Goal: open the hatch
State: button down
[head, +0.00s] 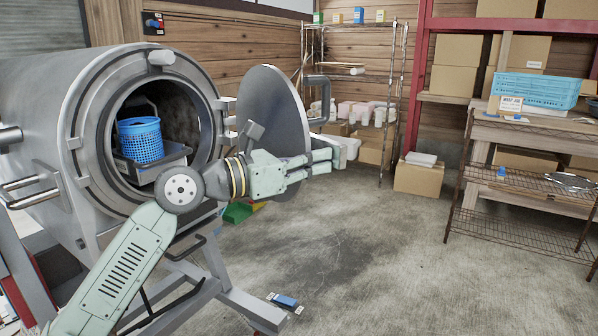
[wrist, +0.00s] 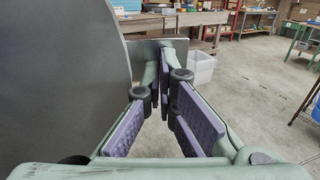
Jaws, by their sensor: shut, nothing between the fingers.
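The hatch (head: 268,108) is a round grey metal door, swung wide open to the right of the mouth of a horizontal steel vessel (head: 75,110). A bent handle (head: 318,98) sticks out on its far right side. My gripper (head: 330,160) is in front of the hatch's lower right part, pointing right. In the wrist view the hatch fills the left side (wrist: 60,80), close beside my fingers (wrist: 165,65). The fingers are shut with nothing between them. Whether they touch the hatch is unclear. My gripper hides part of the hatch's lower edge.
Inside the vessel, a blue basket (head: 140,140) sits on a dark tray (head: 150,165). A wire shelf (head: 350,75) stands behind the hatch. A rack table (head: 530,130) with a blue crate (head: 535,88) is at right.

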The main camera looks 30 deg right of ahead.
jog(key=w+d+t, duration=0.1)
jog(key=w+d, duration=0.3)
jog(key=d, duration=0.5)
jog(key=w+d+n+t+p, duration=0.1)
jog(key=w+d, duration=0.4)
jog(key=d, duration=0.4)
jog(key=shift+d+n, duration=0.15)
jog(key=shift+n, duration=0.15)
